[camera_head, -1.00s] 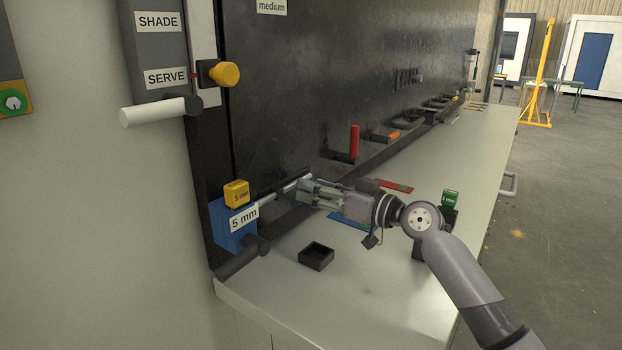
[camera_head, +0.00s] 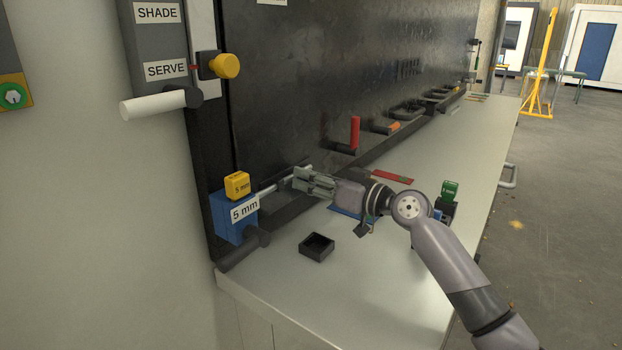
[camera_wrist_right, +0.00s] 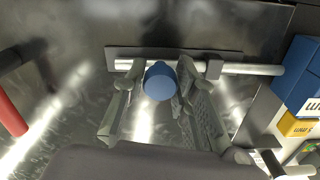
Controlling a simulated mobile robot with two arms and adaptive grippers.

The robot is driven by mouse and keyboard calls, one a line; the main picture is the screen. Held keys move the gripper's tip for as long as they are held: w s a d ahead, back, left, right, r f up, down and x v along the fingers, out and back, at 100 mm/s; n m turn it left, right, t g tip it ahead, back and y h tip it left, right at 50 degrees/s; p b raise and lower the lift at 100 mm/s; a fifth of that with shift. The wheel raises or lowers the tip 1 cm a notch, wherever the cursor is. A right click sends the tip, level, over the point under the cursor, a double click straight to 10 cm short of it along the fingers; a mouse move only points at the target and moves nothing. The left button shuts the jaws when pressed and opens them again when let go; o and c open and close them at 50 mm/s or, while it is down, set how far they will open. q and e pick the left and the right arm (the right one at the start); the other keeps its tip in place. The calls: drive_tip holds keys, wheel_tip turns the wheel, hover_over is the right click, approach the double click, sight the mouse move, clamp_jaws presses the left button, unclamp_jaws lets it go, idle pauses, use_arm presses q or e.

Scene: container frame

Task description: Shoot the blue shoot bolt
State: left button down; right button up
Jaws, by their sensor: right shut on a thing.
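The shoot bolt is a silvery rod (camera_wrist_right: 240,68) with a blue knob (camera_wrist_right: 159,81), held in brackets on a dark plate. In the head view its rod (camera_head: 268,188) lies along the foot of the dark panel, pointing at the blue block (camera_head: 228,222) labelled 5 mm. The wrist view shows part of this block (camera_wrist_right: 298,72) at the right; I cannot tell whether the rod touches it. My right gripper (camera_head: 297,178) is shut on the blue knob, with one finger on each side in the wrist view (camera_wrist_right: 158,72). My left gripper is not in view.
A yellow cube (camera_head: 237,185) sits on the blue block. A small black open box (camera_head: 317,246) stands on the bench below my gripper. A red upright handle (camera_head: 354,133) is farther along the panel. A green-topped part (camera_head: 449,190) stands behind my right arm.

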sight(287, 181)
clamp_jaws()
drive_tip(key=s+a+p, duration=0.2)
drive_tip(key=s, duration=0.1)
drive_tip(key=shift+s+a, duration=0.15)
drive_tip(key=shift+f, duration=0.15)
drive_tip(key=shift+o, duration=2)
unclamp_jaws()
drive_tip(key=o, duration=0.4)
drive_tip(key=shift+a, duration=0.1)
drive_tip(key=shift+o, duration=0.2)
